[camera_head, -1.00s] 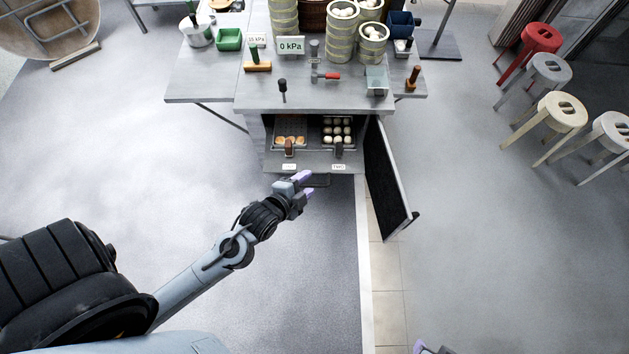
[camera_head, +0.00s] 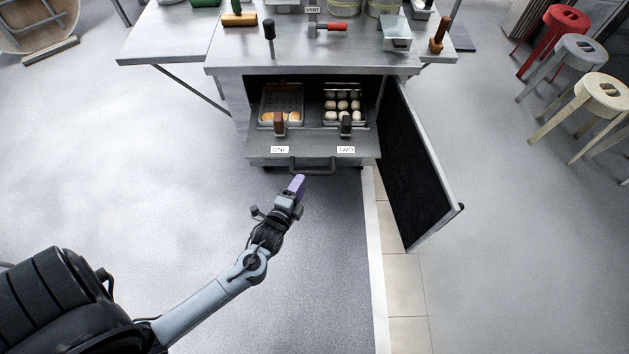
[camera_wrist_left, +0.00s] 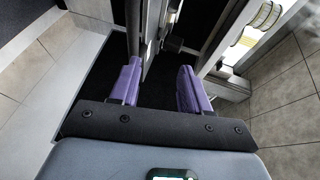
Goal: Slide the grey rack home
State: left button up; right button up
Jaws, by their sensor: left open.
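The grey rack (camera_head: 312,146) sticks out of the front of the open cabinet under the steel table. Its front edge carries the labels ONE and TWO and a dark bar handle (camera_head: 312,170). A tray with a brown handle (camera_head: 279,124) and golden buns sits on its left side. A tray with a black handle (camera_head: 346,124) and white buns sits on its right side. My left gripper (camera_head: 297,184) is open just below and in front of the bar handle. In the left wrist view its purple fingers (camera_wrist_left: 158,85) are apart. Whether they touch the handle I cannot tell.
The cabinet door (camera_head: 414,170) stands open to the right of the rack. The steel tabletop (camera_head: 350,52) above holds a dark-handled tool (camera_head: 269,38) and a red-handled vent valve (camera_head: 330,26). Stools (camera_head: 578,50) stand far right. The floor in front is clear.

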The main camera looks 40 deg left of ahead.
pick_arm(q)
jog(key=b, duration=0.4)
send_near(311, 175)
jog(key=w, duration=0.2)
jog(key=b+x, duration=0.1)
jog(key=x, duration=0.2)
jog(key=b+x, duration=0.2)
jog(key=x, duration=0.1)
jog(key=b+x, duration=0.1)
jog(key=x, duration=0.3)
jog(key=shift+s+a+f, duration=0.2)
jog(key=shift+f, duration=0.1)
jog(key=shift+w+a+b, duration=0.2)
jog(key=shift+w+b, duration=0.2)
jog(key=shift+w, duration=0.25)
pick_arm(e)
notch_tip(311, 175, down, 11)
jog(key=shift+r, duration=0.1)
pick_arm(q)
grip_shut()
pick_arm(e)
jog(key=shift+a, duration=0.1)
